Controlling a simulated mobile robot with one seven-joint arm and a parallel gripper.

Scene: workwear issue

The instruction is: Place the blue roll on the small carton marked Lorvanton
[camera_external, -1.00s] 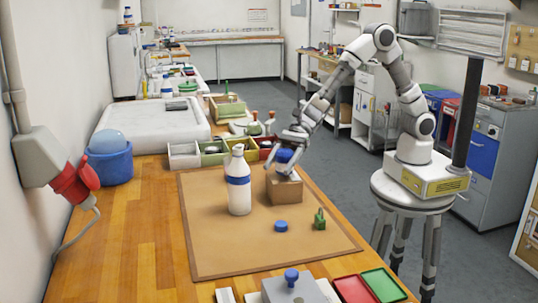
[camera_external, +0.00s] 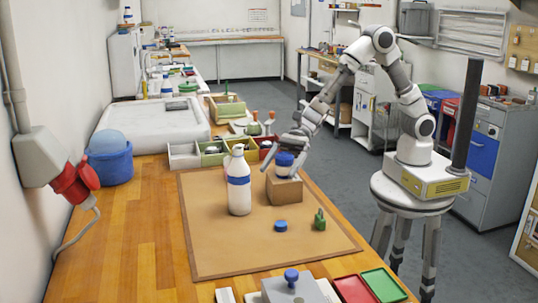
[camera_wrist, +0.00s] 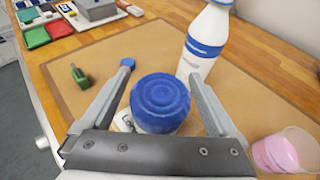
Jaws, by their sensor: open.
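The blue roll (camera_external: 284,159) stands on top of a small brown carton (camera_external: 286,190) on the tan mat; white shows under its blue top. In the wrist view, the ringed blue top of the roll (camera_wrist: 160,100) lies between my two fingers, with a gap on each side. My gripper (camera_external: 279,153) is open, just above and around the roll's upper part; it also shows in the wrist view (camera_wrist: 161,80). A white label (camera_wrist: 124,121) beside the roll is partly hidden and unreadable, so I cannot confirm the carton's name.
A white bottle with a blue band (camera_external: 239,182) stands close left of the carton. A blue disc (camera_external: 281,226) and a small green item (camera_external: 319,220) lie in front. A pink cup (camera_wrist: 276,152) is at the wrist view's right. The mat's front left is clear.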

